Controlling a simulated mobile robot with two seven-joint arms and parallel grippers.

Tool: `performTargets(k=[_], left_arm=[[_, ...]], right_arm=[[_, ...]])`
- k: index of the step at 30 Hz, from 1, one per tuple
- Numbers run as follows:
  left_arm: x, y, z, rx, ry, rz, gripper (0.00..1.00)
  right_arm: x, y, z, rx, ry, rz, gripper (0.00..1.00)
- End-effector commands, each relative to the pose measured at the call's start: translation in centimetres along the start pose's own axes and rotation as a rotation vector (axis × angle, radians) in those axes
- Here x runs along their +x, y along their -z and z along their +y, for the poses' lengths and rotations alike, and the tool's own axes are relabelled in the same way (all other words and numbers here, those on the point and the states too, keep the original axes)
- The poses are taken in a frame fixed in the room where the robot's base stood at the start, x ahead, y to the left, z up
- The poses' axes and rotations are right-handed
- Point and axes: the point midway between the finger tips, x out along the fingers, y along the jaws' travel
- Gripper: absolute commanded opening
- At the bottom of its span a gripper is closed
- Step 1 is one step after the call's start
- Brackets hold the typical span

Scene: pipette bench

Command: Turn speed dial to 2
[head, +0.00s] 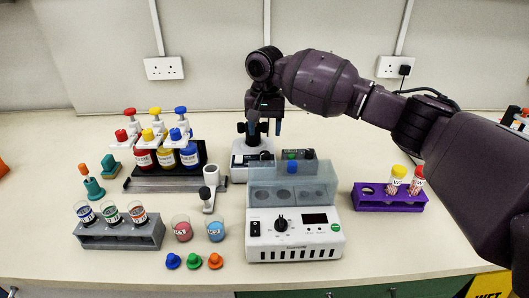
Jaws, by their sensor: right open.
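The white bench device (293,246) stands at the front middle of the bench, with a translucent blue-grey cover (262,197) on top. The black speed dial (281,222) sits on its front panel, between a black rocker switch and a small dark display. The dial's marks are too small to read. My right gripper (265,127) is open and points down, behind and above the device, apart from the dial. Its arm comes in from the right. My left gripper is not in view.
A bottle rack (160,183) with colored bottles stands back left. A grey rack (120,235) with vials, two small cups and several colored caps (194,262) lie left of the device. A purple rack (388,203) stands right. Bench in front of the device is narrow.

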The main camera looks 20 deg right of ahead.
Motion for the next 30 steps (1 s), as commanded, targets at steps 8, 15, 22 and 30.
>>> performTargets(k=[8, 15, 22, 30], left_arm=[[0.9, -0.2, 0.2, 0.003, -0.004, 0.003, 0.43], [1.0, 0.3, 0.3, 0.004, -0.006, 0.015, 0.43], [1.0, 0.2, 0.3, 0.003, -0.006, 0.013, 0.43], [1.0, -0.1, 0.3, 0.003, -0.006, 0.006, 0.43]], right_arm=[[5.2, 0.0, 0.1, 0.0, -0.004, -0.005, 0.58], [7.5, 0.0, 0.0, 0.0, -0.003, -0.004, 0.58], [7.9, 0.0, 0.0, 0.0, -0.001, -0.002, 0.58], [7.8, 0.0, 0.0, 0.0, -0.001, -0.002, 0.41]])
